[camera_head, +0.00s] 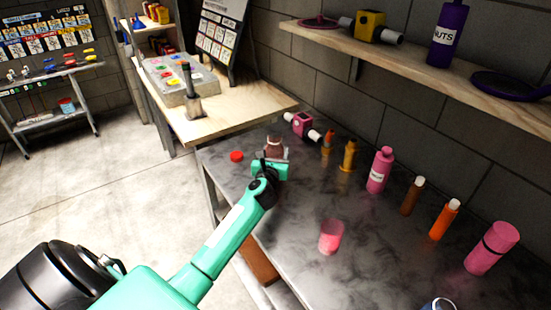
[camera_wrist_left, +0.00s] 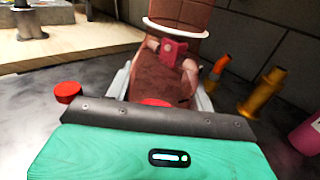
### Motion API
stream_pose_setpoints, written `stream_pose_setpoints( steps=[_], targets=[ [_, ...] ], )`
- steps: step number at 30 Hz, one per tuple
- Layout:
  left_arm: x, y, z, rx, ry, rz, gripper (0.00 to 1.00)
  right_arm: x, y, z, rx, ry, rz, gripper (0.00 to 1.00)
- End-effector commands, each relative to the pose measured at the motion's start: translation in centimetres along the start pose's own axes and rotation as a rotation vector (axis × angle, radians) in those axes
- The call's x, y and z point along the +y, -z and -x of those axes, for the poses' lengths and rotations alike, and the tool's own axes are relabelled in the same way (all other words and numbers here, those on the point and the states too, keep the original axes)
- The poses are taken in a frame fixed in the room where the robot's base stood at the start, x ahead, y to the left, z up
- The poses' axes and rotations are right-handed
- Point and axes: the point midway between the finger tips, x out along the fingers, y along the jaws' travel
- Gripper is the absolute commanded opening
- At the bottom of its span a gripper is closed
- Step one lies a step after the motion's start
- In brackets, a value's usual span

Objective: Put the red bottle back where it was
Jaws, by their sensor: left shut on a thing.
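A dark brownish-red bottle (camera_head: 274,146) stands upright at the back left of the dark worktop (camera_head: 290,215). My left gripper (camera_head: 271,159) is shut around it from the front. In the left wrist view the bottle (camera_wrist_left: 150,72) fills the space between the two fingers (camera_wrist_left: 160,92). It has a white ring near its top and a picture on its side. The gripper body hides its lower part, so I cannot tell whether its base touches the worktop. My right gripper is in neither view.
A small red cap (camera_head: 236,156) lies left of the bottle. A pink cup (camera_head: 330,237) is in front. A wooden shelf (camera_head: 400,58) hangs above.

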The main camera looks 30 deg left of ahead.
Motion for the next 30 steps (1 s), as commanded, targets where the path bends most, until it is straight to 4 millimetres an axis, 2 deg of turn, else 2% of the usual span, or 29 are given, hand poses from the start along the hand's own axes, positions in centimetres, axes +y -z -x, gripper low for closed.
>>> stream_pose_setpoints(
  steps=[3, 16, 17, 19, 30],
  targets=[
    [0.0, 1.4, 0.0, 0.0, 0.001, 0.001, 0.22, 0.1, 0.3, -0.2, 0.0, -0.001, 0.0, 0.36],
    [0.0, 1.9, 0.0, -0.001, 0.0, 0.0, 0.22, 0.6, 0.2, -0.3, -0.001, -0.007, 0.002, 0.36],
    [0.0, 1.8, 0.0, 0.0, 0.0, 0.0, 0.59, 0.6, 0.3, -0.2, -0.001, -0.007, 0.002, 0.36],
    [0.0, 1.8, 0.0, 0.0, 0.0, 0.0, 0.73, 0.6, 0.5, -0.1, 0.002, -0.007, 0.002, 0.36],
    [0.0, 1.2, 0.0, -0.001, 0.001, 0.0, 0.75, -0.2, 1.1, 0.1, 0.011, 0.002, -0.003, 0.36]
  ],
)
